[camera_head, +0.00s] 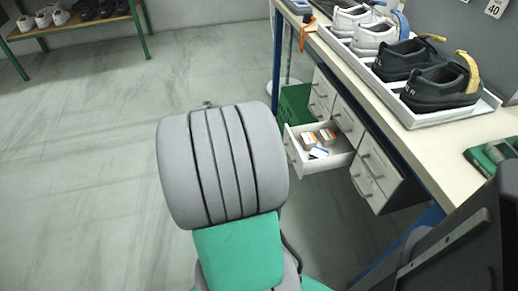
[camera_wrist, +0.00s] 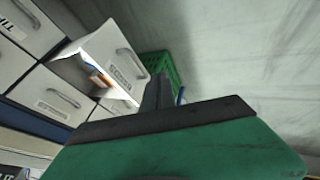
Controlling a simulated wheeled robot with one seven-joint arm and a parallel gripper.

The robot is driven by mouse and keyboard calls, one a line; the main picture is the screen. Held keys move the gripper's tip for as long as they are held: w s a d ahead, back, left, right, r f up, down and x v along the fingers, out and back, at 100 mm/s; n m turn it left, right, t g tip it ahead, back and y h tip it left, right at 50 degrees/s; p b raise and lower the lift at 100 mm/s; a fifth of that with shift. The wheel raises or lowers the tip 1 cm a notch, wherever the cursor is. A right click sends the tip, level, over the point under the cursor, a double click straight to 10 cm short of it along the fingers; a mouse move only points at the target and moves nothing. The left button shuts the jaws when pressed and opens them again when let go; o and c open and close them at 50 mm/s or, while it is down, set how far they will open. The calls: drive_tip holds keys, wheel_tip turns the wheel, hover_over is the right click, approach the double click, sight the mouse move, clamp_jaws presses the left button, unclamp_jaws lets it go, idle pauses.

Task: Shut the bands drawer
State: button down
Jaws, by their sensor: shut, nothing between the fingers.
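One drawer stands open under the workbench. In the head view the open drawer (camera_head: 294,152) is white and pulled out to the left, with small orange-and-white boxes (camera_head: 308,141) and a blue-and-white item inside. In the wrist view the open drawer (camera_wrist: 113,49) shows its front face, grey handle and a label too small to read surely. My gripper (camera_wrist: 160,82) is shut and empty, its dark fingers appearing just right of the drawer front in the wrist view. Whether it touches the front I cannot tell. In the head view my arm hides the gripper.
Other drawers (camera_head: 375,160) around it are closed. A green crate (camera_head: 293,104) stands on the floor behind the open drawer. The workbench (camera_head: 420,140) above carries a white tray (camera_head: 440,117) of shoes. A shoe rack (camera_head: 65,27) stands at the far left. The floor left of the drawers is clear.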

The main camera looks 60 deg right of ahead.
drive_tip(key=s+d+f+b, duration=0.1)
drive_tip(key=s+d+f, duration=0.2)
drive_tip(key=d+f, duration=0.1)
drive_tip(key=shift+d+f+b, duration=0.2)
drive_tip(key=shift+d+b, duration=0.1)
drive_tip(key=shift+d, duration=0.2)
